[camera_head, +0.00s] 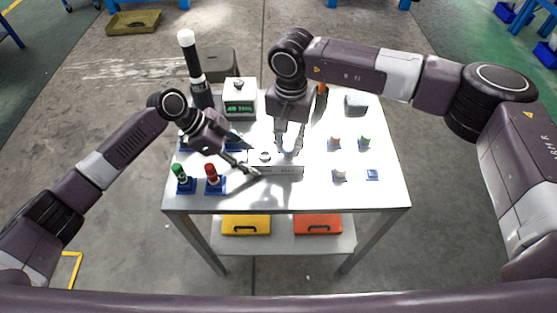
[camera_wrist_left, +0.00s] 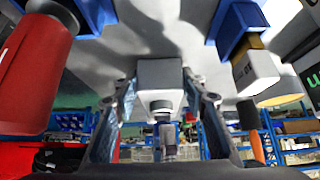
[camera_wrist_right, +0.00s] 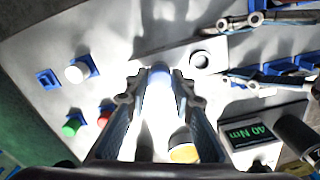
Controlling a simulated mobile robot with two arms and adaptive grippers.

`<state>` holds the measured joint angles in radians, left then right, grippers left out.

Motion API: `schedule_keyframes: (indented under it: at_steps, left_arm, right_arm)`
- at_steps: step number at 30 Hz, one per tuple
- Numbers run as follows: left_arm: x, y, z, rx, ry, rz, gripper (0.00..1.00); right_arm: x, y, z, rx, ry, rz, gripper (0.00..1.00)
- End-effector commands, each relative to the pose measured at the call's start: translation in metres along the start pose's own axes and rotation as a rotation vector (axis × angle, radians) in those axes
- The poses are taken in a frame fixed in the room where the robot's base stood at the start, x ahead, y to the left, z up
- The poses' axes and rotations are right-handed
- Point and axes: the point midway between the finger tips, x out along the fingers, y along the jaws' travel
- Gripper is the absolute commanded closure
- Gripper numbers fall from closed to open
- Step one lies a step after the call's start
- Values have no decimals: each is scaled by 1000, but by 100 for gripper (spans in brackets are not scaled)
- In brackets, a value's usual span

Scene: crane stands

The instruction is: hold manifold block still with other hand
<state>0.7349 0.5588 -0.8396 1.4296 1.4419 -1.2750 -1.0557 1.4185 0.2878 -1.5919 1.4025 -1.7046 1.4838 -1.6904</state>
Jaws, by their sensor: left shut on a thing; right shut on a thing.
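The pale manifold block (camera_head: 276,170) lies near the middle of the white table, with a dark-rimmed round port (camera_wrist_right: 200,59) on its top. My left gripper (camera_head: 250,160) comes in from the left and is shut on the block's left end; its fingers straddle the block (camera_wrist_left: 160,72) in the left wrist view. My right gripper (camera_head: 289,148) points down over the block's right part. It is shut on a pale, bluish-tipped part (camera_wrist_right: 158,92), washed out by glare. Whether that part is seated in the block is unclear.
Green-topped (camera_head: 179,172) and red-topped (camera_head: 212,174) parts stand in blue holders at the front left. Small white, red and green parts stand at the right. A display unit (camera_head: 239,100) and a tall black-and-white tool (camera_head: 192,65) stand at the back left.

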Motion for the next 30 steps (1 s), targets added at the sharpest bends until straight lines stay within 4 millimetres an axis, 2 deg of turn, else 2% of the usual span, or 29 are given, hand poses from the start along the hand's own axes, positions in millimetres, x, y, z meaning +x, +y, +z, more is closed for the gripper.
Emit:
schedule_keyframes:
  at_steps: [4,15,24,30]
  left_arm:
    - [1,0,2,-1,-4,0,94]
    - [1,0,2,-1,-4,0,94]
    - [1,0,2,-1,-4,0,94]
    - [1,0,2,-1,-4,0,94]
  right_arm:
    - [-2,-1,-1,-99,3,-4,100]
    - [-3,-1,-1,-137,3,-4,100]
    - [-3,-2,-1,-477,3,-5,100]
    - [-3,-2,0,-562,3,-4,100]
